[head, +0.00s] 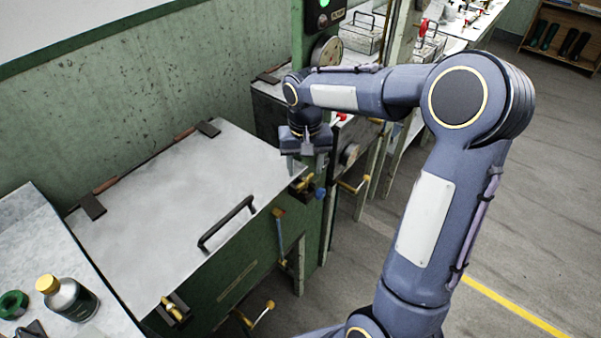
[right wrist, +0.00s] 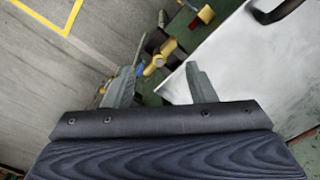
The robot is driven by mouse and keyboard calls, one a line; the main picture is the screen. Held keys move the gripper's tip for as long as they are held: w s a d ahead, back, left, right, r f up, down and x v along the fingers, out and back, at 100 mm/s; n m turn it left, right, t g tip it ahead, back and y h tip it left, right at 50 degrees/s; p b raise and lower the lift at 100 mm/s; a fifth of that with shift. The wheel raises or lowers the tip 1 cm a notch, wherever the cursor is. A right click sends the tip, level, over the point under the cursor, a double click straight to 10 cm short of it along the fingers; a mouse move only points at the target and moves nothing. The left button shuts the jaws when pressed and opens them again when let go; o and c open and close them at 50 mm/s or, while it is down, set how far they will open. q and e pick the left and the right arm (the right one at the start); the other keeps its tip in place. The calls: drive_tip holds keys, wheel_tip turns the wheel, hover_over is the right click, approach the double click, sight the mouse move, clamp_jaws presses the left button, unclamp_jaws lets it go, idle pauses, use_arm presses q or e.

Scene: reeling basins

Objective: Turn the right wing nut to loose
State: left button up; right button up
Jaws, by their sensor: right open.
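The right wing nut (head: 303,183) is brass-yellow and sits at the front right corner of the closed grey lid (head: 150,190) of the green basin. In the right wrist view the brass wing nut (right wrist: 160,57) shows beyond and between my fingers. My right gripper (head: 306,166) is open, pointing down just above the right wing nut; the jaws (right wrist: 163,78) hold nothing. I cannot tell whether a finger touches the nut. The left wing nut (head: 173,309) is at the lid's front left corner. My left gripper is out of view.
A dark bar handle (head: 227,224) stands up from the lid's front edge. A green post (head: 312,60) rises right beside the right wing nut. Open floor lies at right.

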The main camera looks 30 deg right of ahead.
sight(305, 179)
drive_tip(key=shift+f, duration=1.85)
clamp_jaws()
